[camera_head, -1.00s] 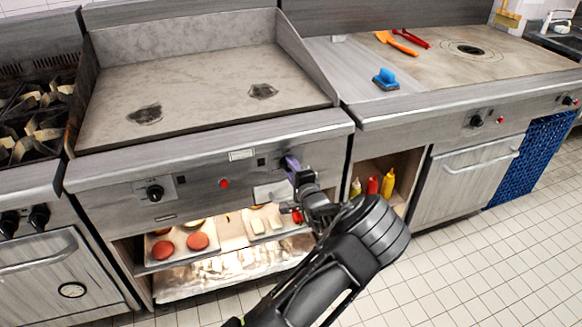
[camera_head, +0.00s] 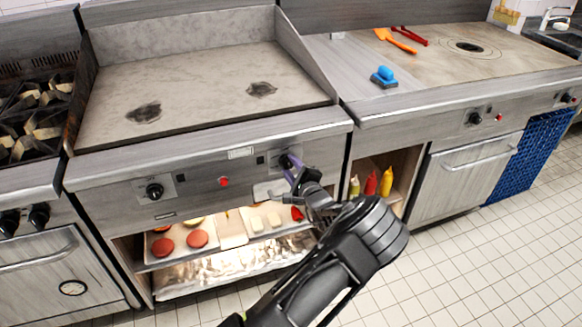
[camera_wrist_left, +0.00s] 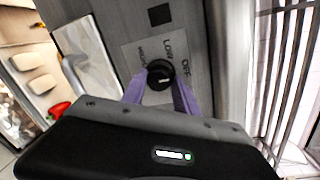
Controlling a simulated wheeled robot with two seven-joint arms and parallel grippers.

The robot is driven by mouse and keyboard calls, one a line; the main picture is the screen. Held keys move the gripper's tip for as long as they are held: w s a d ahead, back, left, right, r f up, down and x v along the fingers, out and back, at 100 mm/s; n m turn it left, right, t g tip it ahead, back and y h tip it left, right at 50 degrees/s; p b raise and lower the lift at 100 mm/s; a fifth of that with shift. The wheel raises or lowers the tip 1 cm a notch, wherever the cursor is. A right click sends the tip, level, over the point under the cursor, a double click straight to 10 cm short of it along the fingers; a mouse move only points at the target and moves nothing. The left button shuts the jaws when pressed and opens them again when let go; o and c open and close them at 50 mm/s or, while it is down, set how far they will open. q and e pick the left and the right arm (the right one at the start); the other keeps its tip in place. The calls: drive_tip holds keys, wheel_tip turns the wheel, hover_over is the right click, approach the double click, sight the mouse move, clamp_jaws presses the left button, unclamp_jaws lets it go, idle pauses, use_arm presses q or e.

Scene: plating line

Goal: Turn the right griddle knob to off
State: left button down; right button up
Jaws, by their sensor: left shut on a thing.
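The right griddle knob (camera_head: 285,161) is a black knob on the griddle's front panel. In the left wrist view the knob (camera_wrist_left: 160,73) sits on a pale plate lettered OFF, LOW and a partly readable third word. A small light mark shows on its face; I cannot tell for certain which word it points to. My left gripper (camera_head: 291,168) has purple fingers. In the left wrist view the gripper (camera_wrist_left: 160,88) has one finger on each side of the knob and is shut on it. My right gripper is not in view.
The left griddle knob (camera_head: 154,191) and a red light (camera_head: 223,181) are on the same panel. Below is an open shelf with food on trays (camera_head: 232,236). Bottles (camera_head: 371,184) stand in a cubby to the right. The tiled floor (camera_head: 480,260) in front is clear.

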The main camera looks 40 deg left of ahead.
use_arm(q)
drive_tip(key=c, duration=1)
unclamp_jaws()
drive_tip(key=v, duration=0.7)
drive_tip(key=shift+s+d, duration=0.2)
drive_tip(key=shift+d, duration=0.1)
